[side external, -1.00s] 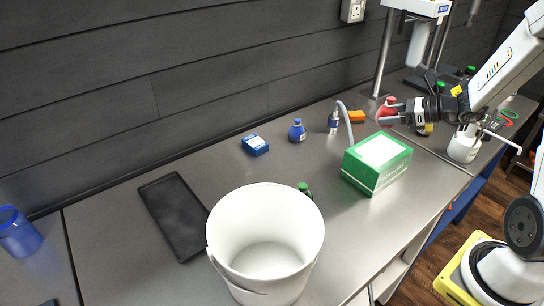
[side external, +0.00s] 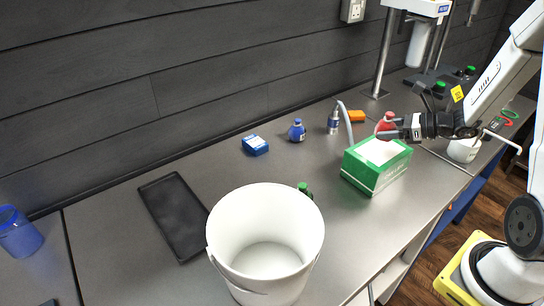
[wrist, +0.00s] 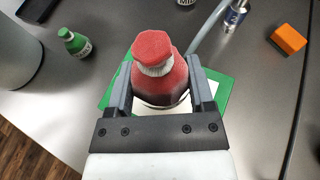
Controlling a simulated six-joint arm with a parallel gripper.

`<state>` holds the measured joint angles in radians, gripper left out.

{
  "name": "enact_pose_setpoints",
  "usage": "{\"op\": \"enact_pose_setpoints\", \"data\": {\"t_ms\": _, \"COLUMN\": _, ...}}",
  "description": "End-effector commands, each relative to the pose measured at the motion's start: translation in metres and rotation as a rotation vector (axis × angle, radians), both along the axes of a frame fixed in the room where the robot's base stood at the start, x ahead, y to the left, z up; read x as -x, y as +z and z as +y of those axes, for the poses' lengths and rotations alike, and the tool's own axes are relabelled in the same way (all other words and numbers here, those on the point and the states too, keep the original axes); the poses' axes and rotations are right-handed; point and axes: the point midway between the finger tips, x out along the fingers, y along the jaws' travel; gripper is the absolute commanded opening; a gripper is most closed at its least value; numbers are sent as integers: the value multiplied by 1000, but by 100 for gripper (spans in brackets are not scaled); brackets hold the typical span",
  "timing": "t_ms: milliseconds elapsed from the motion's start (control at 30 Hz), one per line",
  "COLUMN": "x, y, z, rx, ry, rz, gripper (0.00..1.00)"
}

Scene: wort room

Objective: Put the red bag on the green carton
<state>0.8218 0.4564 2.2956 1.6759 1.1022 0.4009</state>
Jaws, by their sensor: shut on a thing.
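The red bag looks like a small red bottle (side external: 386,119) with a red cap and a pale neck band. My gripper (side external: 385,129) is shut on it, one finger on each side, and holds it upright. In the wrist view the red bottle (wrist: 160,75) stands between the two fingers (wrist: 158,62). The green carton (side external: 367,176) has a white top panel and sits on the bench. The held bottle is over the carton in the wrist view, where the carton's green edge (wrist: 222,88) shows around it. I cannot tell whether its base touches the carton.
An orange block (side external: 356,116), blue bottle (side external: 297,132), blue box (side external: 255,145), green bottle (side external: 305,190), white bucket (side external: 265,222) and black tray (side external: 174,218) stand on the bench. The centre is clear.

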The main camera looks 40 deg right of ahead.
Motion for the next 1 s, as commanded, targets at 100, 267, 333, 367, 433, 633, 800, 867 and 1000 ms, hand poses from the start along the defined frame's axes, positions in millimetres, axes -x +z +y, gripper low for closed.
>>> {"op": "enact_pose_setpoints", "data": {"t_ms": 100, "x": 0, "y": -1, "z": 0, "rx": 0, "ry": 0, "rz": 0, "gripper": 10}}
{"op": "enact_pose_setpoints", "data": {"t_ms": 267, "x": 0, "y": -9, "z": 0, "rx": -2, "ry": 0, "rz": 2, "gripper": 10}}
{"op": "enact_pose_setpoints", "data": {"t_ms": 333, "x": 0, "y": -15, "z": 0, "rx": -4, "ry": 0, "rz": 3, "gripper": 10}}
{"op": "enact_pose_setpoints", "data": {"t_ms": 367, "x": 0, "y": -18, "z": 0, "rx": -4, "ry": 0, "rz": 3, "gripper": 10}}
{"op": "enact_pose_setpoints", "data": {"t_ms": 433, "x": 0, "y": -25, "z": 0, "rx": -4, "ry": 0, "rz": 3, "gripper": 10}}
{"op": "enact_pose_setpoints", "data": {"t_ms": 633, "x": 0, "y": -35, "z": 0, "rx": -1, "ry": 1, "rz": 1, "gripper": 10}}
{"op": "enact_pose_setpoints", "data": {"t_ms": 800, "x": 0, "y": -35, "z": 0, "rx": 0, "ry": 0, "rz": 0, "gripper": 10}}
{"op": "enact_pose_setpoints", "data": {"t_ms": 867, "x": 0, "y": -35, "z": 0, "rx": 0, "ry": 0, "rz": 0, "gripper": 10}}
{"op": "enact_pose_setpoints", "data": {"t_ms": 1000, "x": 0, "y": -37, "z": 0, "rx": -1, "ry": 0, "rz": 0, "gripper": 10}}
